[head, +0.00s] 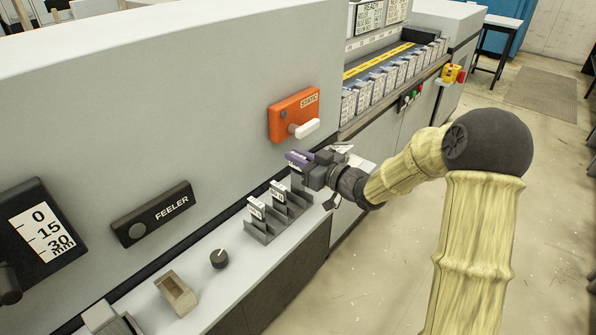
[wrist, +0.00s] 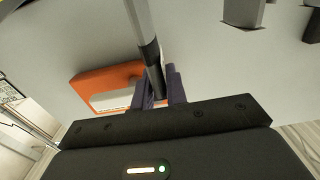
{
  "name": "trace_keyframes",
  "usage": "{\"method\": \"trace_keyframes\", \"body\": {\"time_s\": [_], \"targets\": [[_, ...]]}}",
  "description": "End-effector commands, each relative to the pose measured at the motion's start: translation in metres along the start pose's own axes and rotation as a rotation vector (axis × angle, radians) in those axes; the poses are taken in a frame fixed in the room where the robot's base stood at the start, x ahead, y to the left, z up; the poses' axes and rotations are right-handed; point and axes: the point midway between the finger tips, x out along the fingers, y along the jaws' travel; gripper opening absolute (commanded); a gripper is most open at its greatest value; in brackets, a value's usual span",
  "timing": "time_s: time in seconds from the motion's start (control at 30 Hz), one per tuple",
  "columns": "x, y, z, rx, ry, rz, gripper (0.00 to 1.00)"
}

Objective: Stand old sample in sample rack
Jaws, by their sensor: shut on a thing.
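My gripper (head: 298,157), with purple fingers, is above the far end of the grey sample rack (head: 262,232) on the machine's ledge. In the wrist view the fingers (wrist: 160,88) are shut on a thin grey piece with a dark band (wrist: 150,50), seen edge-on; I take it for the old sample. In the head view the gripper mostly hides it; a pale bit shows just below the fingers. Whether its lower end touches the rack is unclear. Two white labelled samples stand in the rack, one nearer (head: 256,208) and one behind it (head: 278,192).
An orange STATIC box (head: 290,112) with a white handle is on the machine wall close behind my gripper. A black knob (head: 219,259) and a small tan open box (head: 175,293) sit on the ledge nearer me. A FEELER bar (head: 153,214) is on the wall at left.

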Motion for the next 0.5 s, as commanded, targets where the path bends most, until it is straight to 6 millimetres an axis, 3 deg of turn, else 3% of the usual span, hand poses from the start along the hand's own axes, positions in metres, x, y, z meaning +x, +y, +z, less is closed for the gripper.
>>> {"method": "trace_keyframes", "body": {"time_s": [0.13,0.33,0.5], "targets": [[0.000,0.000,0.008,0.003,-0.001,-0.001,0.00],[0.001,-0.001,0.038,0.005,-0.001,-0.001,0.00],[0.000,-0.001,0.045,0.000,0.001,-0.001,0.00]]}}
